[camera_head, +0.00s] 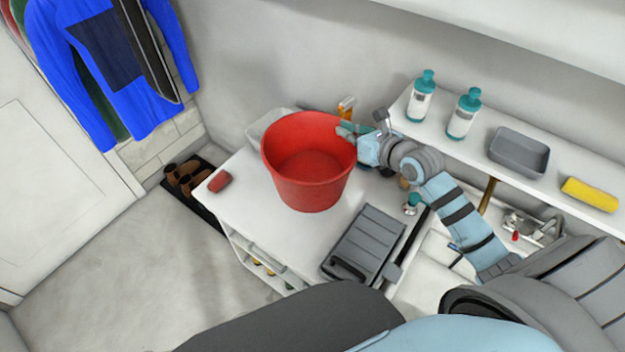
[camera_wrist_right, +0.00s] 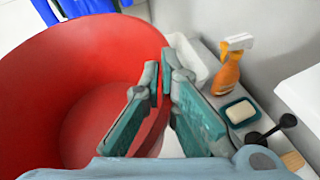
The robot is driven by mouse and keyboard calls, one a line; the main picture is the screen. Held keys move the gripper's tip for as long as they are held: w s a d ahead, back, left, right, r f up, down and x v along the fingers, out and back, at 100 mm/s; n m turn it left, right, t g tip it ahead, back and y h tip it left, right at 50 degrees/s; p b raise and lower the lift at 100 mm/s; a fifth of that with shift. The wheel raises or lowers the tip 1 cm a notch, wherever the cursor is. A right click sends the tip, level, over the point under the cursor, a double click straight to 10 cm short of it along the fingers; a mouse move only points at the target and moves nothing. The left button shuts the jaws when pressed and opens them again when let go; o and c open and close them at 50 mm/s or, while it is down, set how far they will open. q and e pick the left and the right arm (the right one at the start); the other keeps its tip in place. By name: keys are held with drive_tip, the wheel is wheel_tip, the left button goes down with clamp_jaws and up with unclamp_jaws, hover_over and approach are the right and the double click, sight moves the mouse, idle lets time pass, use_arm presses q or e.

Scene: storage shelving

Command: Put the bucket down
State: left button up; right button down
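The red bucket (camera_head: 308,180) is upright and empty, over the white counter at the picture's centre; I cannot tell whether its base touches the counter. My right gripper (camera_head: 350,132) is at the right side of its rim. In the right wrist view the red bucket (camera_wrist_right: 60,90) fills the left half, and my right gripper (camera_wrist_right: 164,72) is shut on its rim, one finger inside and one outside. My left gripper is not in view.
The white counter (camera_head: 255,225) holds a red block (camera_head: 219,181) at left, a grey case (camera_head: 365,243) in front, and a spray bottle (camera_wrist_right: 228,72) and soap dish (camera_wrist_right: 240,112) behind. A shelf (camera_head: 440,135) with bottles stands behind right. A sink is at right.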

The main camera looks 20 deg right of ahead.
sight(338, 149)
drive_tip(key=w+f, duration=0.1)
drive_tip(key=f, duration=0.2)
drive_tip(key=w+f, duration=0.1)
drive_tip(key=f, duration=0.4)
drive_tip(key=shift+w+a+f, duration=0.1)
drive_tip(key=shift+w+f, duration=0.3)
drive_tip(key=f+b, duration=0.1)
drive_tip(key=f, duration=0.2)
drive_tip(key=w+f+b, duration=0.1)
drive_tip(key=f+b, duration=0.1)
drive_tip(key=f, duration=0.1)
drive_tip(key=shift+w, duration=0.2)
drive_tip(key=f+b, duration=0.1)
drive_tip(key=f, duration=0.1)
drive_tip(key=s+f+b, duration=0.1)
drive_tip(key=f+b, duration=0.1)
drive_tip(key=c, duration=2.2)
unclamp_jaws()
drive_tip(key=shift+f, duration=0.15)
drive_tip(key=o, duration=0.4)
drive_tip(key=shift+s, duration=0.2)
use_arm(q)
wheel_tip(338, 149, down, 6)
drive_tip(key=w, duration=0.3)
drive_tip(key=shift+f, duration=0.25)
use_arm(e)
drive_tip(key=shift+r, duration=0.2)
